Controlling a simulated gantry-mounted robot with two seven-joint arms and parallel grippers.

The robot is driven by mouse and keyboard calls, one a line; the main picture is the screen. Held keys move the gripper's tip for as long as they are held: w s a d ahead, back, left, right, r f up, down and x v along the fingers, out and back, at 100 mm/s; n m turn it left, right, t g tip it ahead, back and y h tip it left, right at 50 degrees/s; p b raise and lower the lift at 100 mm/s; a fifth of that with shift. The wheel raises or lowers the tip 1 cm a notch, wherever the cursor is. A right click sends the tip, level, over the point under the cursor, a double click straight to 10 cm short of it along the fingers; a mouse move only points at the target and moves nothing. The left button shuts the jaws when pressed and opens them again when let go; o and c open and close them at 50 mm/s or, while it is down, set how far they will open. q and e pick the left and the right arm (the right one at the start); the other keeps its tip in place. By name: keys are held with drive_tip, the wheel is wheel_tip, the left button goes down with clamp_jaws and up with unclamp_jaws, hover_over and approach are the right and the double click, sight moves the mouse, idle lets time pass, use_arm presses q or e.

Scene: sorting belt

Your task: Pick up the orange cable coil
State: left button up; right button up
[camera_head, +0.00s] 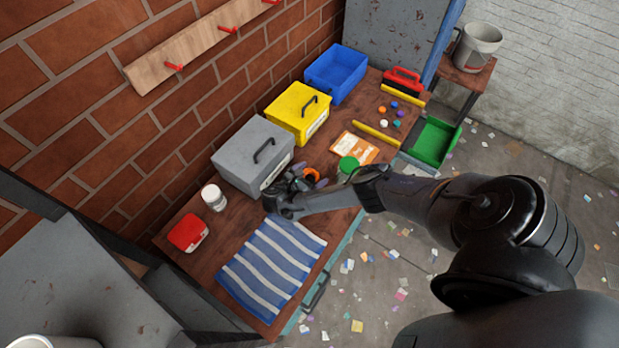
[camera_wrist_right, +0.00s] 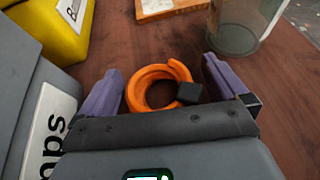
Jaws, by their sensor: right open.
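The orange cable coil (camera_wrist_right: 144,92) lies on the wooden table (camera_wrist_right: 284,100). A dark block-like piece (camera_wrist_right: 189,93) sits on its right side. In the right wrist view my right gripper (camera_wrist_right: 163,88) is open, with one purple finger on each side of the coil; I cannot tell whether they touch it. In the head view the coil (camera_head: 311,175) shows only in part, behind my right gripper (camera_head: 285,195). My left gripper is not in view.
A grey box (camera_head: 240,155) and a yellow box (camera_head: 298,115) stand close behind the coil. A green-lidded jar (camera_head: 348,165) and an orange-white packet (camera_head: 355,147) are to its right. A striped cloth (camera_head: 272,265) lies in front. A white jar (camera_head: 214,197) stands left.

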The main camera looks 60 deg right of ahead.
drive_tip(key=shift+c, duration=0.2)
drive_tip(key=c, duration=1)
drive_tip(key=shift+c, duration=0.2)
drive_tip(key=shift+r, duration=0.1)
